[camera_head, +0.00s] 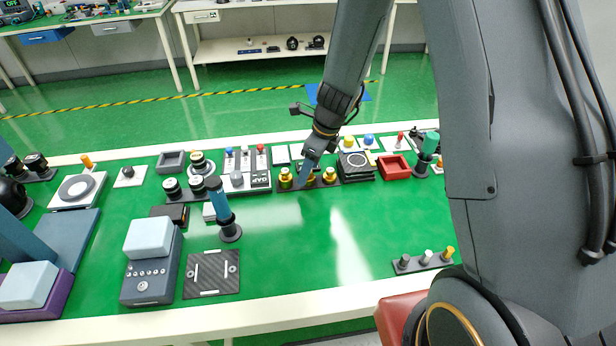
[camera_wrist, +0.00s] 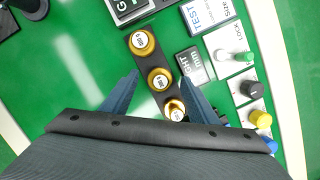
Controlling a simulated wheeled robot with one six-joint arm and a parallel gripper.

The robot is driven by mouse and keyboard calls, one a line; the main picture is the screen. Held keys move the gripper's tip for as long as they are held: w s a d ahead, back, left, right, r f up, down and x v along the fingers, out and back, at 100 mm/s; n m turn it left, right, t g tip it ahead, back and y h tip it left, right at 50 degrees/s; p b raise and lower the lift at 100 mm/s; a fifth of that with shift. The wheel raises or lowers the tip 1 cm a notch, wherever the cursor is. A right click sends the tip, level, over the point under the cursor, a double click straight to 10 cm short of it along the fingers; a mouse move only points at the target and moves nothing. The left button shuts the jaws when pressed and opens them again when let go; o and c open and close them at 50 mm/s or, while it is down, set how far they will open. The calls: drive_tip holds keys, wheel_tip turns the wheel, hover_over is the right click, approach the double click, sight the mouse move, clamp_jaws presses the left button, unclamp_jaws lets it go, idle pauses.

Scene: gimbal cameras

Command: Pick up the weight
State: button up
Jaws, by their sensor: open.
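Three brass weights with white labelled tops stand in a row on a dark holder (camera_wrist: 151,62). In the wrist view they are the far weight (camera_wrist: 142,42), the middle weight (camera_wrist: 158,80) and the near weight (camera_wrist: 174,109). In the head view the left weight (camera_head: 285,178) and right weight (camera_head: 329,175) show clearly, while my gripper (camera_head: 308,172) partly hides the middle one. In the wrist view my gripper (camera_wrist: 160,95) is open and empty, with one finger on each side of the row, around the middle and near weights. I cannot tell how high the fingertips are.
Right of the row are dark stacked plates (camera_head: 356,165) and a red tray (camera_head: 394,166). Left is a switch panel (camera_head: 246,170). A blue-handled tool (camera_head: 220,205) stands upright in front. The green tabletop at front centre is clear; a small peg rack (camera_head: 424,262) lies front right.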

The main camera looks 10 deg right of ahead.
drive_tip(key=shift+x, duration=0.95)
drive_tip(key=c, duration=1.4)
drive_tip(key=shift+o, duration=0.2)
drive_tip(key=shift+r, duration=0.15)
